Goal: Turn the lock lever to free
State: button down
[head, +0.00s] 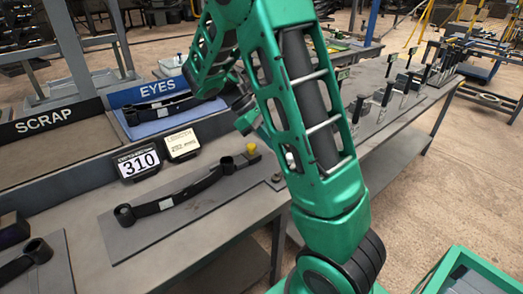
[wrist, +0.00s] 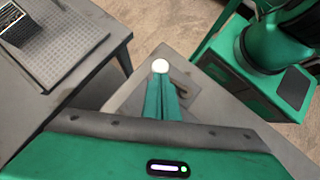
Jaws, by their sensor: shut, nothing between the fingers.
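In the wrist view, a white ball knob (wrist: 160,65), which looks like the end of the lock lever, shows just past the tips of my gripper (wrist: 160,78). The two green fingers are together with nothing between them. I cannot tell whether they touch the knob. The rest of the lever is hidden behind the fingers, so its setting cannot be read. In the head view, a small white spot (head: 290,158) shows through my arm's frame and may be the same knob. My fingertips are not clear there.
A blue EYES tray (head: 157,89) and a SCRAP bin (head: 45,121) stand behind. A bench with several upright clamps (head: 385,95) is at right. Floor (head: 480,190) is open beyond.

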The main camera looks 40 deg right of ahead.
jog(key=shift+s+d+m+y, duration=0.2)
jog(key=shift+m+y, duration=0.1)
jog(key=shift+m, duration=0.3)
jog(key=shift+g, duration=0.3)
jog(key=w, duration=0.1)
jog(key=w+a, duration=0.1)
jog(key=w+a+r, duration=0.1)
jog(key=w, duration=0.1)
jog(key=v, duration=0.4)
jog(key=shift+a+r, duration=0.2)
jog(key=shift+a, duration=0.05)
jog(key=shift+v, duration=2.45)
